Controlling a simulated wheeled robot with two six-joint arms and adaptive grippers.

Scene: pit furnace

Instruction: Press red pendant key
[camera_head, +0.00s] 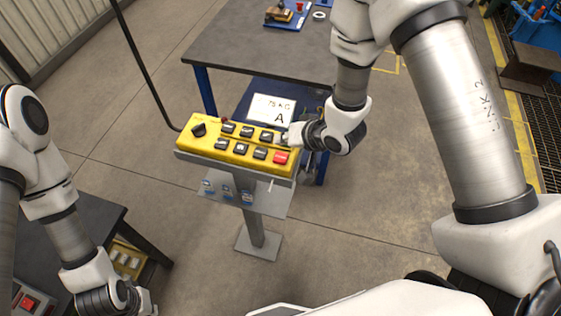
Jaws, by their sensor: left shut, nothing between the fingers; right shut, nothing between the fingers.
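The yellow pendant box (230,158) rests on a stand in the middle of the view, with several black keys on its face. The red pendant key (281,158) is at its near right corner and is uncovered. My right gripper (288,138) is shut and empty, with its tips over the far right end of the pendant, just beyond the red key. I cannot tell whether the tips touch the box. My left gripper (148,308) is shut and empty at the bottom left, well away from the pendant.
A dark table (260,55) stands behind the pendant. A black cable (145,65) runs to the box's left. A dark bench (100,215) is at the lower left. The floor right of the stand is clear.

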